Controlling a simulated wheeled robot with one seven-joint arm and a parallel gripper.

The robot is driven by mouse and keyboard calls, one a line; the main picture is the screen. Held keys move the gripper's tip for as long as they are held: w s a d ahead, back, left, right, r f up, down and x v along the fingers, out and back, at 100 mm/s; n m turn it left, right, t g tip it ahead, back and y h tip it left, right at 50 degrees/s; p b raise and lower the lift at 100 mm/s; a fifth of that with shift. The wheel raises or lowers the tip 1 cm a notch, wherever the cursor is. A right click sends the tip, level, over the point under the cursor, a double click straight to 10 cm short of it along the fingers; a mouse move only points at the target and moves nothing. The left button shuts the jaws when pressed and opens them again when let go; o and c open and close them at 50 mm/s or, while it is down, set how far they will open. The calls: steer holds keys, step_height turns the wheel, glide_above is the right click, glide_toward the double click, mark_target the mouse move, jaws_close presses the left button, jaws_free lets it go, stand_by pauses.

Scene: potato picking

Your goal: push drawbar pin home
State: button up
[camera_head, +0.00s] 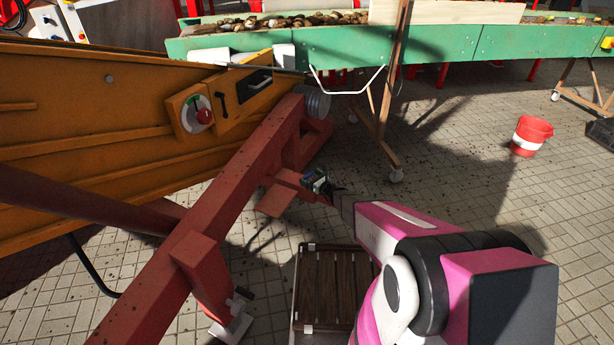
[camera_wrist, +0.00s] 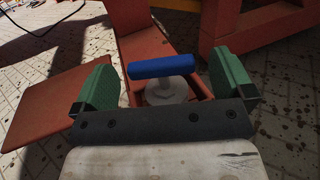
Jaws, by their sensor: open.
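The drawbar pin's blue T-handle (camera_wrist: 162,66) lies crosswise in the wrist view, above a pale grey round collar (camera_wrist: 168,92) in the red drawbar hitch (camera_wrist: 150,50). How deep the pin sits cannot be told. My gripper (camera_wrist: 164,62) is open; its green fingers stand on either side of the handle, with a visible gap to each end. In the head view my gripper (camera_head: 318,184) is at the end of the red hitch bracket (camera_head: 277,200), beside the long red drawbar (camera_head: 215,215). The pin is too small and hidden to make out there.
A green conveyor (camera_head: 440,46) runs across the back on brown legs. A red bucket (camera_head: 530,136) stands at right on open paving.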

steer(key=v, duration=0.7)
steer(key=shift+s+d, duration=0.1)
steer(key=s+r+n+g+h, duration=0.1)
steer(key=s+r+n+g, duration=0.9)
steer(key=s+r+n, duration=0.4)
steer(key=s+d+r+n+g+h, duration=0.1)
steer(key=s+d+r+n+h, duration=0.4)
steer(key=d, duration=0.3)
steer(key=s+d+r+n+g+h, duration=0.1)
steer(key=s+d+r+n+h, duration=0.5)
steer(key=s+d+n+h, duration=0.1)
steer(key=shift+s+d+n+g, duration=0.3)
steer(key=shift+s+d+n, duration=0.1)
steer(key=shift+s+d, duration=0.55)
